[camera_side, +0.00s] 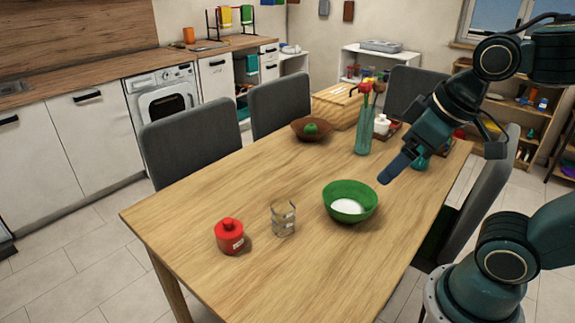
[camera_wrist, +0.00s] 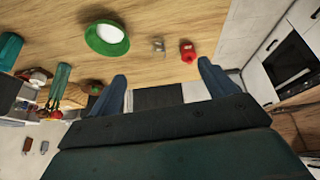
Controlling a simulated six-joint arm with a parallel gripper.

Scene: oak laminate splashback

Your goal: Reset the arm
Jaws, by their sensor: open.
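My gripper (camera_side: 391,168) hangs above the table (camera_side: 290,265), just right of and above the green bowl (camera_side: 363,208). In the wrist view my gripper (camera_wrist: 162,82) shows two blue fingers spread wide apart with nothing between them. The green bowl holds something white and also shows at the top of the wrist view (camera_wrist: 121,35). A clear glass beaker (camera_side: 284,219) stands left of the bowl. A red lidded jar (camera_side: 229,236) stands left of the beaker; in the wrist view the jar (camera_wrist: 188,52) is right of the beaker (camera_wrist: 158,45).
A glass vase with red flowers (camera_side: 364,130), a brown bowl with a green item (camera_side: 311,129) and a wooden box (camera_side: 338,105) stand at the far end of the table. Grey chairs (camera_side: 193,140) surround it.

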